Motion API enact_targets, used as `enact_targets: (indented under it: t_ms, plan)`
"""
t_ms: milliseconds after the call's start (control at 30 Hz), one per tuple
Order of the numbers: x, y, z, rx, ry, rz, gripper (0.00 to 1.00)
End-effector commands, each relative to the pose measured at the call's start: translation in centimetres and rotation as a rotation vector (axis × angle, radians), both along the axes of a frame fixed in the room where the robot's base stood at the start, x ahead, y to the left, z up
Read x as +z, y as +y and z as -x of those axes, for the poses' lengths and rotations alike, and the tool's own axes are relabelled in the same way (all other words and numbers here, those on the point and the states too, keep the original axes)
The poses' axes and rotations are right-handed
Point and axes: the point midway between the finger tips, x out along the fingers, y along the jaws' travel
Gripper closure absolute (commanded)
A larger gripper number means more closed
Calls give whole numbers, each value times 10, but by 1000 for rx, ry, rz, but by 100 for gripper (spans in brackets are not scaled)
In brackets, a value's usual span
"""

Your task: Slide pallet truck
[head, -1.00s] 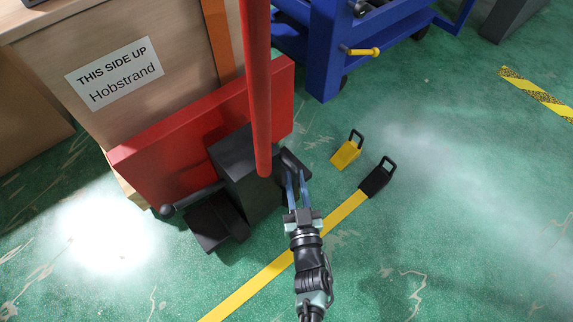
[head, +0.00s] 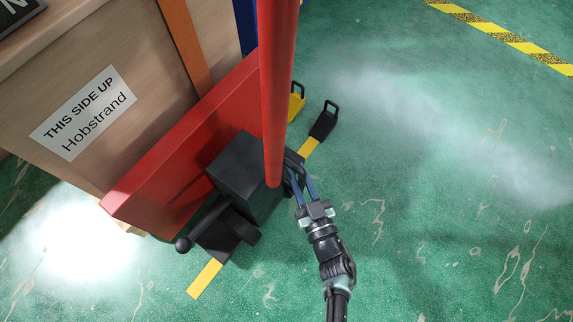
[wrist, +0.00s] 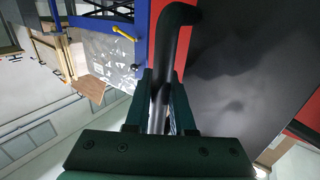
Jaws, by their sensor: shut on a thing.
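The pallet truck has a red body (head: 165,170), a black box-shaped unit (head: 245,172) and a tall red pole (head: 276,90) rising in front of it. A wooden crate (head: 90,70) labelled "THIS SIDE UP Hobstrand" stands behind the red body. My gripper (head: 300,181) is at the right side of the black unit, shut on a black bent handle. In the wrist view this handle (wrist: 172,50) runs between the two fingers of my gripper (wrist: 162,100). The grip is partly hidden beside the red pole in the head view.
A yellow wedge (head: 297,100) is partly hidden behind the pole. Green floor is clear on the right, up to a yellow-black strip (head: 500,38).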

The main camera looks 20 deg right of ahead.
Motion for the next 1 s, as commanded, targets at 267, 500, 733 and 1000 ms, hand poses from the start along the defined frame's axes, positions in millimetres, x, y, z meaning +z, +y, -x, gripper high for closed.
enact_targets:
  t_ms: [267, 500, 733, 1000]
  plan:
    - [9, -10, -6, -25, -17, 1, 100]
    - [9, -8, -7, -18, -18, 2, 66]
    - [7, -6, -2, -12, -12, 3, 66]
    - [9, -8, 43, -14, -7, 3, 66]
